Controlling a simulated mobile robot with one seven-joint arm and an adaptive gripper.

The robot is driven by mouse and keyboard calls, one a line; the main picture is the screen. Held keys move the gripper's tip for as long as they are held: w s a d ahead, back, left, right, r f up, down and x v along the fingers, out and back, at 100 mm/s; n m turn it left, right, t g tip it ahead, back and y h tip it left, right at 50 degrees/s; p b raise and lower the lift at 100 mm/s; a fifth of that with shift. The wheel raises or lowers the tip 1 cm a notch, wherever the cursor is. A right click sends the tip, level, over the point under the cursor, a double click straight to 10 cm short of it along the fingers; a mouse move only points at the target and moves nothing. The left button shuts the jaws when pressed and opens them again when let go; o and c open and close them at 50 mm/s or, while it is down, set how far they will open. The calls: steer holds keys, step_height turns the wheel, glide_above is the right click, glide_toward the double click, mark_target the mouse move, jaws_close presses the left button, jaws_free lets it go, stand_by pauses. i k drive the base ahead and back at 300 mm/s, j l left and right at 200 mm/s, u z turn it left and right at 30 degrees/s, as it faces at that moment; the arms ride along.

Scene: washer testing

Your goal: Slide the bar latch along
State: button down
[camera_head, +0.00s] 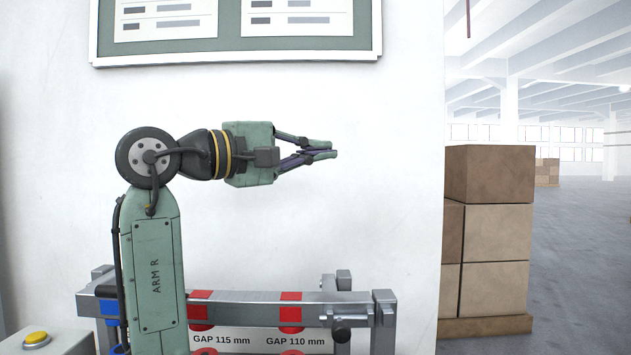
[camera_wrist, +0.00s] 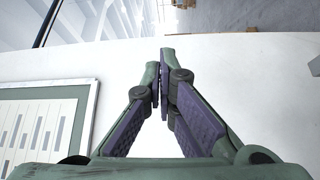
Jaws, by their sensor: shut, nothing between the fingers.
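My gripper (camera_head: 322,150) is shut and empty, pointing right in front of the white wall, well above the metal rig. In the wrist view its fingertips (camera_wrist: 162,75) meet with nothing between them. Below it a grey metal bar (camera_head: 245,308) runs across between end blocks, with red bands on it. A dark round knob (camera_head: 341,331) sits near its right end, below the bar. I cannot tell for sure which part is the sliding latch. My own arm hides part of the rig's left side, and the picture's lower edge cuts off the rest.
A panel behind the bar carries labels "GAP 115 mm" and "GAP 110 mm" (camera_head: 298,342). A yellow button (camera_head: 37,338) is on a box at lower left. A framed board (camera_head: 235,50) hangs above. Stacked cartons (camera_head: 490,235) stand at right. Space around my gripper is clear.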

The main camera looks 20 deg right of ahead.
mark_target(341, 333)
steer(key=k, duration=1)
